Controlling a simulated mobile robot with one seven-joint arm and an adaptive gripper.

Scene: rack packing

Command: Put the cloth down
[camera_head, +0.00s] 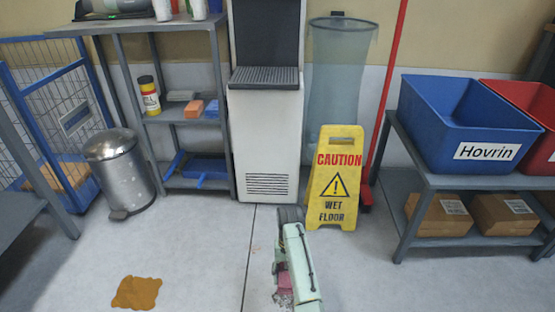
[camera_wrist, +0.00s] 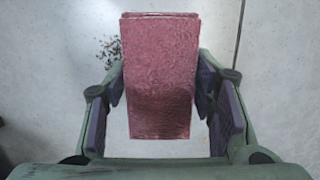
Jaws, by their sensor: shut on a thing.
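A folded pink-red cloth (camera_wrist: 160,75) is held between the two fingers of my gripper (camera_wrist: 163,100), seen large in the wrist view. The fingers press on its left and right sides. Pale grey floor shows behind it, with dark specks to the left of the cloth. In the head view my arm reaches down at the bottom centre, and a small part of the cloth (camera_head: 284,279) shows beside my gripper (camera_head: 283,287). The arm hides most of the cloth there. I cannot tell how high it is above the floor.
A brown spill (camera_head: 137,292) lies on the floor at the left. A yellow wet-floor sign (camera_head: 336,180) stands just behind my arm. A metal bin (camera_head: 120,170) and grey shelf (camera_head: 175,120) stand left. A blue crate (camera_head: 440,125) sits on a rack at right. The front floor is mostly clear.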

